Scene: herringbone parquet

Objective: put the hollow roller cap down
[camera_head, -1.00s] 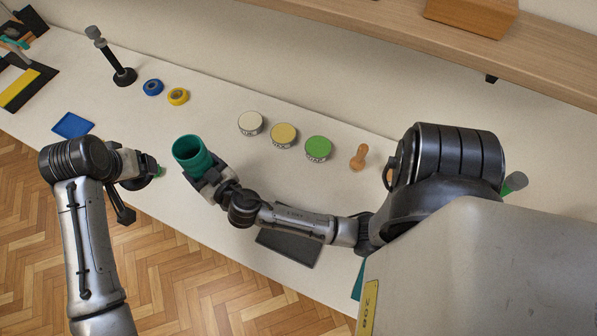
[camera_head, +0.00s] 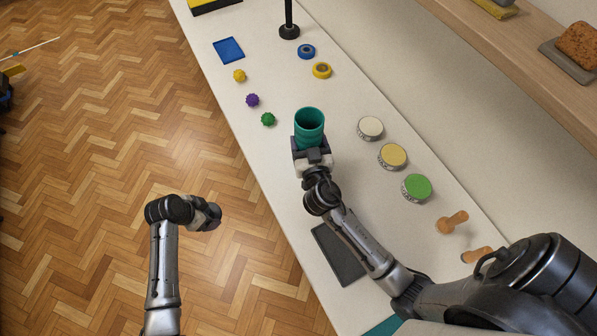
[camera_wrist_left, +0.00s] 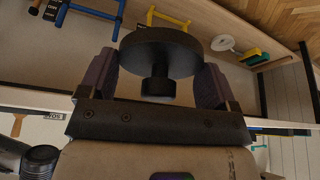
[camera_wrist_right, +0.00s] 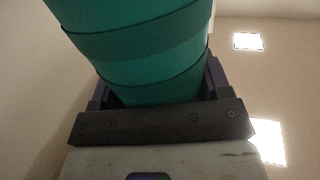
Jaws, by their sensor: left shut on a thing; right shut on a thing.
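The hollow roller cap, a dark round disc with a short stub (camera_wrist_left: 160,55), sits between the two fingers of my left gripper in the left wrist view. My left gripper (camera_head: 212,214) is shut on it, out over the floor left of the table in the head view; the cap is hard to make out there. My right gripper (camera_head: 313,150) is shut on a hollow teal roller body (camera_head: 309,127), held upright with its open end up. The teal body fills much of the right wrist view (camera_wrist_right: 150,60).
On the white table (camera_head: 270,75) are green, purple and yellow knobbly balls, a blue tray (camera_head: 228,50), blue and yellow rings, three lidded jars (camera_head: 392,156), wooden pegs (camera_head: 453,222) and a dark flat plate (camera_head: 338,254). A shelf runs along the right. Bare table lies around the balls.

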